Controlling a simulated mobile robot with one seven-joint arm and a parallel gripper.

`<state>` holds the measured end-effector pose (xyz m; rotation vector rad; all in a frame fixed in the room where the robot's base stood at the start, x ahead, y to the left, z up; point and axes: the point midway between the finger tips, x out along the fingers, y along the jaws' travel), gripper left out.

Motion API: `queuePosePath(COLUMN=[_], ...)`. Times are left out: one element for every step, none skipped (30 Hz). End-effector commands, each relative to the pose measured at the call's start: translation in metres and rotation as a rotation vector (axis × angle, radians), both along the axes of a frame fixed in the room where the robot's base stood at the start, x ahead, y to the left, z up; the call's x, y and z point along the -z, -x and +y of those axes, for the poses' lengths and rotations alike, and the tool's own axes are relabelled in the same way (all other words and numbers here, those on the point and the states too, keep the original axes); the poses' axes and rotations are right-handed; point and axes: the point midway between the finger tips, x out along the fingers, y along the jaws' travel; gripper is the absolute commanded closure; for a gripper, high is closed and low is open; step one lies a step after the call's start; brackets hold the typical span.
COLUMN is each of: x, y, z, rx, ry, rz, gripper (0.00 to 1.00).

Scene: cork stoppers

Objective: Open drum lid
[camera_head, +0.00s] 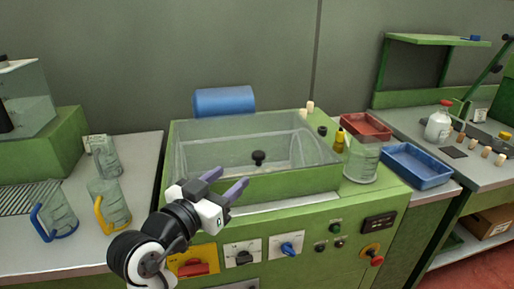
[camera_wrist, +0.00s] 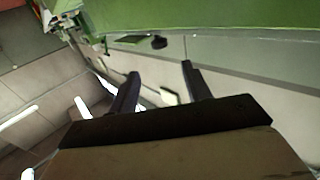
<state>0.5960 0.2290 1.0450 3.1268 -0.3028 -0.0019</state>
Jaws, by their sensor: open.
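The green machine (camera_head: 290,212) in the middle carries a wide clear cover (camera_head: 215,150), which looks like the drum lid and appears to be down. A black knob (camera_head: 258,157) shows at the middle of the cover. My gripper (camera_head: 223,182) is open and empty, in front of the machine's front edge, left of and nearer than the knob. It appears apart from the cover. In the wrist view my gripper (camera_wrist: 160,70) has its two dark fingers spread with nothing between them. A small dark round thing (camera_wrist: 158,42) shows beyond them; I cannot tell whether it is the knob.
A blue cylinder (camera_head: 224,102) is behind the cover. A clear jug (camera_head: 361,160), a yellow bottle (camera_head: 340,141), a red tray (camera_head: 366,126) and a blue tray (camera_head: 416,166) stand right. Jugs with yellow (camera_head: 109,204) and blue (camera_head: 55,212) handles stand left. Switches line the machine's front.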

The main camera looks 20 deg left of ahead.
Motion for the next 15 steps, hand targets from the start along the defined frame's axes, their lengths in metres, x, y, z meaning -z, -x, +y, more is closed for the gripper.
queuePosePath(x=[-0.001,-0.002,-0.002,-0.002,-0.002,-0.002,-0.002,-0.002,-0.002,-0.002,-0.002,-0.002,-0.002,-0.002,-0.002], y=[-0.009,-0.015,-0.023,-0.029,-0.036,-0.045,-0.051,-0.058,-0.066,-0.072,-0.078,-0.085,-0.091,-0.095,-0.1], z=[-0.003,-0.005,-0.006,-0.007,-0.008,-0.011,-0.011,-0.013,-0.014,-0.015,-0.016,-0.018,-0.019,-0.019,-0.02], rx=[0.005,0.005,0.005,0.006,0.005,0.005,0.004,0.005,0.004,0.004,0.002,0.004,0.003,0.001,0.001], ry=[0.001,0.001,0.002,0.002,0.002,0.002,0.003,0.003,0.002,0.002,0.002,0.002,0.002,0.002,0.001], rz=[0.002,0.001,0.002,0.002,0.001,0.002,0.002,0.003,0.001,0.002,0.001,0.001,0.001,0.001,0.001], gripper=[0.52,0.52,0.52,0.52,0.52,0.52,0.52,0.52,0.52,0.52,0.52,0.52,0.52,0.52,0.52])
